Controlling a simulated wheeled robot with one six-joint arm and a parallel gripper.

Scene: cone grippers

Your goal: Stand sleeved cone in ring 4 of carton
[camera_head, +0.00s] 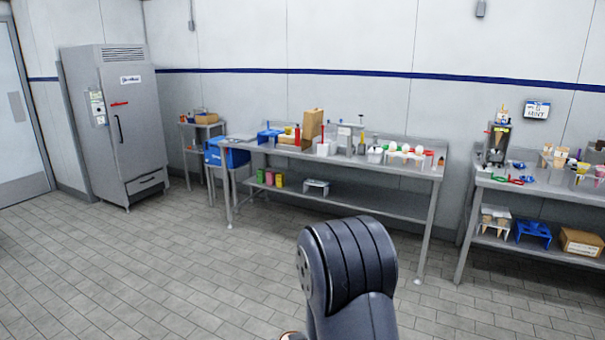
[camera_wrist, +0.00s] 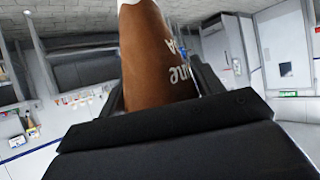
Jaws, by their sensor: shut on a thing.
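In the wrist view a brown paper sleeve (camera_wrist: 155,60) with white lettering fills the middle, with a small white tip above it. My gripper (camera_wrist: 162,85) is shut on this sleeved cone, a dark finger on each side. The cone's lower part is hidden behind the gripper body. In the head view the gripper itself is not clearly seen. I cannot tell for sure which box is the ringed carton: a tan carton (camera_head: 580,242) lies on the right table's lower shelf, and a tall brown one (camera_head: 312,123) stands on the middle table. No numbered rings can be made out.
A long steel table (camera_head: 345,166) stands along the wall, with a white rack (camera_head: 408,160) at its right end. Another steel table (camera_head: 540,186) is at the right. A grey fridge (camera_head: 118,130) is at the left. The tiled floor (camera_head: 180,270) before them is clear.

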